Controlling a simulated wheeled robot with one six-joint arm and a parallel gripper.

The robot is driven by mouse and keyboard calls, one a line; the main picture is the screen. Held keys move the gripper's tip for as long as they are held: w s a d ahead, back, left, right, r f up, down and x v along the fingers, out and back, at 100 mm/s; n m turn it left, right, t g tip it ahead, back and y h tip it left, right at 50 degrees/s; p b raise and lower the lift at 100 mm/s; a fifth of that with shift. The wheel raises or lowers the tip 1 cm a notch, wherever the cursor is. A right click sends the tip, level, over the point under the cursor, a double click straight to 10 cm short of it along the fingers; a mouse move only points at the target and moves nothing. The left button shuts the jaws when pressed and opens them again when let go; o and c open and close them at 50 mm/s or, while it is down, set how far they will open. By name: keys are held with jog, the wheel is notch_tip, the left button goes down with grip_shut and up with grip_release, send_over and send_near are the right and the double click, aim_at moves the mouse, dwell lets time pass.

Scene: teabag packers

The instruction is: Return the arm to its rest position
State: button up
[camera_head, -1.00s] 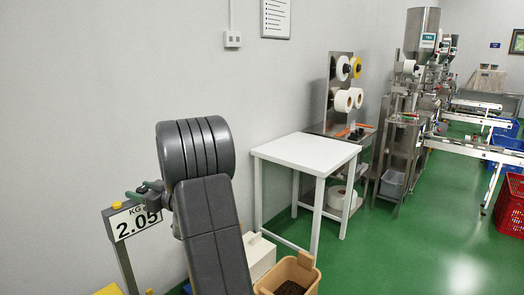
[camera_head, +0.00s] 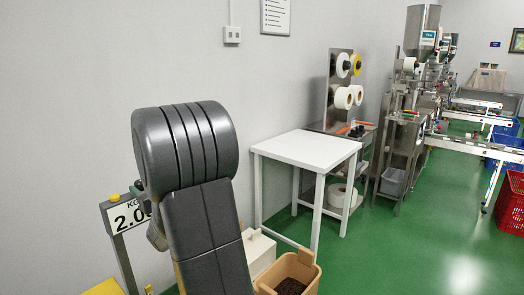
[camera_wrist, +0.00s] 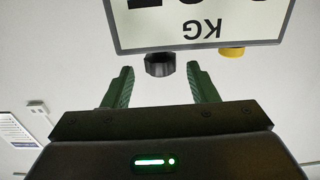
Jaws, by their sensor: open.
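My arm's dark grey links fill the lower left middle of the head view, with a broad ribbed joint at the top. My gripper (camera_wrist: 160,88) shows in the wrist view with its two green fingers spread apart and nothing between them. In the head view the gripper is mostly hidden behind my arm. The scale display (camera_head: 128,216), marked KG, stands just left of my arm and is partly covered by it. In the wrist view the display (camera_wrist: 205,22) appears upside down beyond the fingertips.
A white table (camera_head: 305,148) stands against the wall, right of my arm. A tan bin (camera_head: 311,272) with dark contents and a white box (camera_head: 262,252) sit low beside the arm. Packing machines (camera_head: 405,130) and a red crate (camera_head: 510,205) stand farther right. Green floor between is open.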

jog(key=shift+v, duration=2)
jog(key=shift+f, duration=0.1)
